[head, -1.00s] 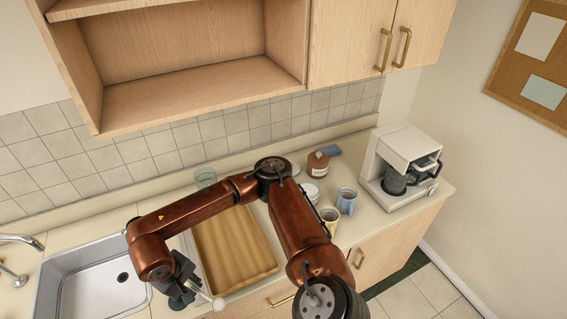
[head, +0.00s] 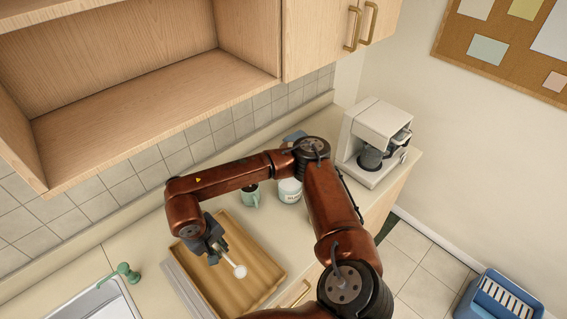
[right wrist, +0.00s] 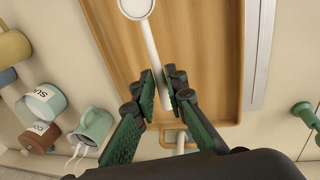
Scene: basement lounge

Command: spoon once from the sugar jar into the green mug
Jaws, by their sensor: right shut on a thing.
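My right gripper (head: 213,251) is over the left part of the wooden tray and shut on the handle of a white spoon (head: 239,271). In the right wrist view the spoon (right wrist: 151,50) runs out between the fingers, its round bowl at the top edge; I cannot tell whether the bowl holds anything. The green mug (head: 251,197) stands behind the tray, apart from the spoon. It also shows in the right wrist view (right wrist: 95,124). The white labelled sugar jar (head: 290,191) stands right of the mug, partly beside my forearm. My left gripper is not in view.
The wooden tray (head: 268,262) lies on the counter below the gripper. A brown jar (right wrist: 40,137) and a yellow mug (right wrist: 12,46) stand near the sugar jar. A coffee maker (head: 376,140) is at the right, the sink (head: 105,300) at the left. An open cabinet (head: 130,70) hangs above.

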